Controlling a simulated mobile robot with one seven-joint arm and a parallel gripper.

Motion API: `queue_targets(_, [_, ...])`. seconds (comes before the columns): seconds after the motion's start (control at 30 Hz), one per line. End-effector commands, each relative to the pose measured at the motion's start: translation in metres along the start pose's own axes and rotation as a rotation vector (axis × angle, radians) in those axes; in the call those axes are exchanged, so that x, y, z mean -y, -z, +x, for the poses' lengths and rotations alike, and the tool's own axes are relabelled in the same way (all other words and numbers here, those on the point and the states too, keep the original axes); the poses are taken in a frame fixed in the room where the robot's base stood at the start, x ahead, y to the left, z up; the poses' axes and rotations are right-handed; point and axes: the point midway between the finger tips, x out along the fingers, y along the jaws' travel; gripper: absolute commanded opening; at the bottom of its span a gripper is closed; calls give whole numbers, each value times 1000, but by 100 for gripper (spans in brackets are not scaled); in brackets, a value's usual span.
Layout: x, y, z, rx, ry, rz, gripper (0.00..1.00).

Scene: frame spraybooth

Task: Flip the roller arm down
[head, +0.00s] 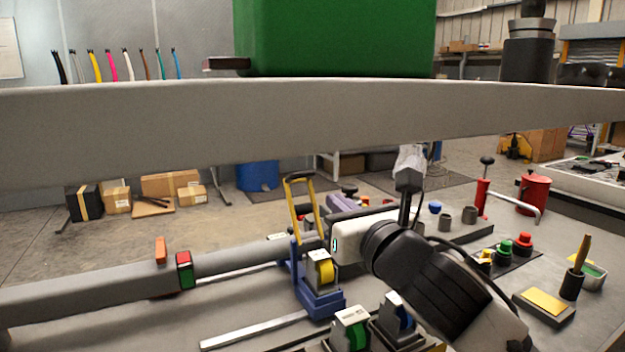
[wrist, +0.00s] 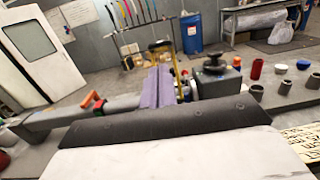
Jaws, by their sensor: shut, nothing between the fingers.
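The roller arm looks to be the yellow U-shaped frame (head: 294,212), standing upright with a slight tilt on a blue stand (head: 318,299) that carries a yellow roll (head: 325,272). My gripper (head: 335,204) has purple fingers closed together, with nothing between them. In the head view the fingers are just right of the yellow frame. In the wrist view my gripper (wrist: 159,72) points forward, and the yellow frame (wrist: 181,62) rises close behind and to the right of the fingertips. I cannot tell whether they touch. The stand is mostly hidden there.
A large grey beam (head: 300,130) crosses the head view, with a green block (head: 335,38) above it. A green roll (head: 356,335) sits near the front. Coloured buttons (head: 505,247), a red can (head: 533,195) and grey cups (head: 469,214) stand right.

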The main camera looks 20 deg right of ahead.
Motion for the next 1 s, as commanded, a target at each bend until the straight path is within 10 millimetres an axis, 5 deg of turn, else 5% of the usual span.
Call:
queue_targets(0.5, [-1,-2,90,0,-1,3,0])
queue_targets(1.0, [0,0,102,0,1,0,0])
